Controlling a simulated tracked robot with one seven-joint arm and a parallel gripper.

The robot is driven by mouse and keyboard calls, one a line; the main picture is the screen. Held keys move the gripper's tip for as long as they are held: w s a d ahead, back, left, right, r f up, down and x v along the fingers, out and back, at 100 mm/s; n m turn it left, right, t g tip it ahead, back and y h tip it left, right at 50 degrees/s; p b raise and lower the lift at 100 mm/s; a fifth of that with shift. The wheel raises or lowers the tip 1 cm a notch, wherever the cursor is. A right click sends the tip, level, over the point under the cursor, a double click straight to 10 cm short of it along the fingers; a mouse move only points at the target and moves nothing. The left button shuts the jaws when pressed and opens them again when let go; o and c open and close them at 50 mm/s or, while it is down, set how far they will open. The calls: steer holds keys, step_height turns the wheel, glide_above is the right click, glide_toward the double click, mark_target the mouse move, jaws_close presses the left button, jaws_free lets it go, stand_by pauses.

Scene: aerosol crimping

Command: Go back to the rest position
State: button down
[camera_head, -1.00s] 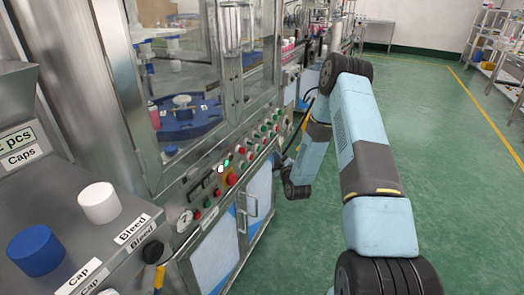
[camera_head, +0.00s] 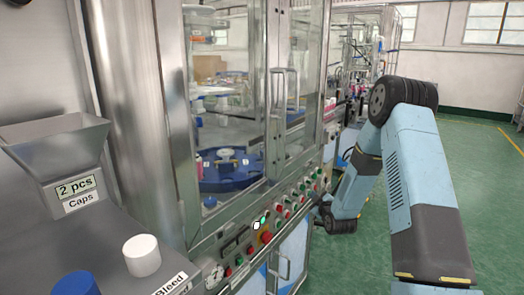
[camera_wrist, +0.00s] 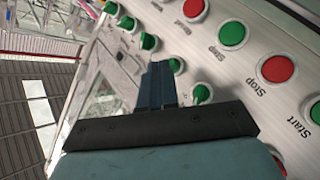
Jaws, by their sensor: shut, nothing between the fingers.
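My gripper (camera_wrist: 158,82) shows in the wrist view with its two dark blue fingers together and nothing between them. It is in front of the machine's control panel (camera_wrist: 258,100), with green and red buttons and green knobs around the fingers. I cannot tell whether the fingertips touch the panel.
The glazed crimping machine (camera_head: 240,40) stands close on the left of my arm. A caps hopper (camera_head: 55,140), a white cap (camera_head: 142,256) and a blue cap (camera_head: 76,285) are at the left. The green floor (camera_head: 485,180) at the right is clear.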

steer(key=s+d+r+m+g+h, duration=0.1)
steer(key=s+r+m+g, duration=0.15)
steer(key=s+r, duration=0.75)
steer(key=s+r+m+g+h, duration=0.25)
steer(key=s+r, duration=0.35)
steer(key=r, duration=0.7)
steer(key=s+r+m+g, duration=0.3)
steer(key=s, duration=1.3)
steer(key=s+r+m+g, duration=0.2)
steer(key=s+r+m, duration=0.1)
steer(key=s, duration=1.3)
steer(key=shift+s+a+r+g+y, duration=0.2)
steer(key=shift+r+g+y, duration=0.2)
steer(key=shift+r, duration=0.25)
